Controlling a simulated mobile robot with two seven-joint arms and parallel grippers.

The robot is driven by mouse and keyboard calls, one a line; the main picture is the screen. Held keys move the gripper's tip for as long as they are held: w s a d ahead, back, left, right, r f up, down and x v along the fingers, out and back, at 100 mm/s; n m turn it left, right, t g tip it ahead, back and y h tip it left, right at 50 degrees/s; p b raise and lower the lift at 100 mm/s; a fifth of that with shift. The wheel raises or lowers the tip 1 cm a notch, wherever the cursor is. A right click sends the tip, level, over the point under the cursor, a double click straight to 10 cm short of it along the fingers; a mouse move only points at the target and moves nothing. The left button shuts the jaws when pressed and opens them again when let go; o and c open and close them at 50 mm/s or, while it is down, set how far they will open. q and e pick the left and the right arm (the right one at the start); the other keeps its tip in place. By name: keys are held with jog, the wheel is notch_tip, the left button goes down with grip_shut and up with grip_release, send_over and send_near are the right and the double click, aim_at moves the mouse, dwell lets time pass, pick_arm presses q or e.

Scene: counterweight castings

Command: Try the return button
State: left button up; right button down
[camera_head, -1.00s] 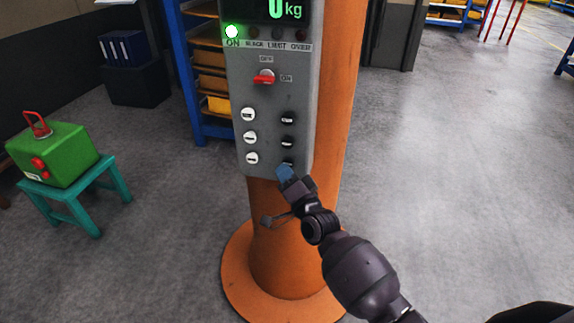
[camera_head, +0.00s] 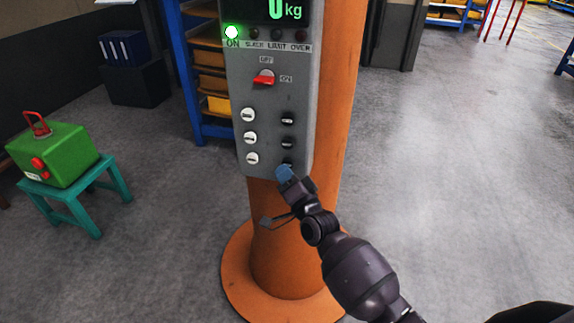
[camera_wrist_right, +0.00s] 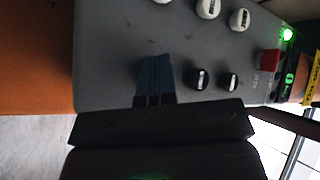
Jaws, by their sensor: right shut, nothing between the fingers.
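A grey control panel (camera_head: 268,135) is fixed to an orange column. It carries white buttons (camera_head: 250,138) in a left row and black buttons (camera_head: 288,143) in a right row. The button labels are too small to read. My right gripper (camera_head: 284,173) is shut with nothing in it, its blue fingertips at the lowest black button, which they mostly cover. In the right wrist view the blue fingertips (camera_wrist_right: 155,75) lie over the panel face beside two black buttons (camera_wrist_right: 200,79); I cannot tell whether they touch. My left gripper is not in view.
The panel's red switch (camera_head: 264,77) points at ON, a green lamp (camera_head: 232,32) is lit and the display (camera_head: 285,10) reads 0 kg. A green casting (camera_head: 55,155) sits on a teal stool (camera_head: 75,200) at left. The floor at right is clear.

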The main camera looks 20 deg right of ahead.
jog(key=shift+s+a+p, duration=0.3)
jog(key=shift+s+a, duration=0.1)
jog(key=shift+s, duration=0.2)
jog(key=shift+s+a+p, duration=0.5)
jog(key=shift+s+a, duration=0.2)
jog(key=shift+s, duration=0.35)
jog(key=shift+s+a+p, duration=0.5)
jog(key=shift+s+a, duration=0.2)
jog(key=shift+s, duration=0.35)
